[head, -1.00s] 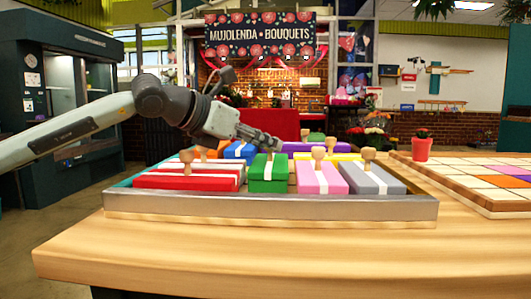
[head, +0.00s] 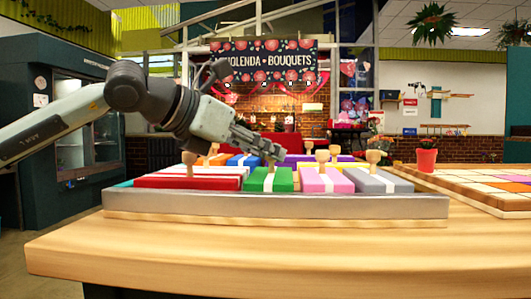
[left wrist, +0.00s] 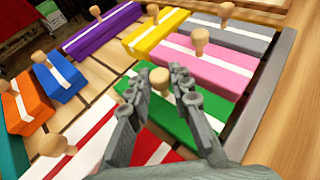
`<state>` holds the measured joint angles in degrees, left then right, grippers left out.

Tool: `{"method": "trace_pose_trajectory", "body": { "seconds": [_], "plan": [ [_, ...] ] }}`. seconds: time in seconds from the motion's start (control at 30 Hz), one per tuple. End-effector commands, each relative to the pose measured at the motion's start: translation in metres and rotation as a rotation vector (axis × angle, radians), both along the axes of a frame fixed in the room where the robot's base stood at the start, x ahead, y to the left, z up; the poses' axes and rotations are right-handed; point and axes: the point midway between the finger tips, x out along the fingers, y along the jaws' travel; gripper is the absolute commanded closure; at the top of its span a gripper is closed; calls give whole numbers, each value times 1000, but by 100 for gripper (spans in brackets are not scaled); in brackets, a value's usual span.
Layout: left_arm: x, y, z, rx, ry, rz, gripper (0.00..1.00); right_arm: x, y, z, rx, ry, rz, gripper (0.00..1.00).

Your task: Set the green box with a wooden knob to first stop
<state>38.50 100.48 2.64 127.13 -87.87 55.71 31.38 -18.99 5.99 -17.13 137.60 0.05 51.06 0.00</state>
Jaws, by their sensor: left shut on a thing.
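The green box (head: 283,181) with a white stripe lies in the front row of a metal-edged tray (head: 290,206), between a red box and a pink box. It also shows in the left wrist view (left wrist: 197,128). Its wooden knob (left wrist: 159,82) stands between the two fingers of my left gripper (head: 270,156), which is shut on it. The fingers come down from the upper left in the head view and partly hide the knob there. My right gripper is in neither view.
A red box (head: 160,182), pink box (head: 312,183) and grey box (head: 385,182) share the front row. Blue, orange, purple and yellow boxes lie behind, with wooden knobs. A small red pot (head: 426,159) and a tiled board (head: 470,185) stand to the right.

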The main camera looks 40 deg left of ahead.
Motion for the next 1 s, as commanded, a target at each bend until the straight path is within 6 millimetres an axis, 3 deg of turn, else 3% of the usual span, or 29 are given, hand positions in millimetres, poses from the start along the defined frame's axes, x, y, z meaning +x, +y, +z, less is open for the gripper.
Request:
{"method": "trace_pose_trajectory", "body": {
  "seconds": [0.1, 0.13, 0.3, 0.67, 1.0],
  "plan": [
    [-2, -4, -2, -1, 5, -9, 100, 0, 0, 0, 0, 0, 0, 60],
    [-2, -4, -2, -1, 6, -9, 76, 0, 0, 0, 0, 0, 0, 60],
    [-2, -3, -2, -1, 5, -8, 58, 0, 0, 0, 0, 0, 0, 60],
    [-3, -1, 0, -1, 2, -5, 58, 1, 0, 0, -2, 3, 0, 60],
    [-21, 3, 10, -2, -4, -4, 58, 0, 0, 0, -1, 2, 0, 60]
  ]
}}
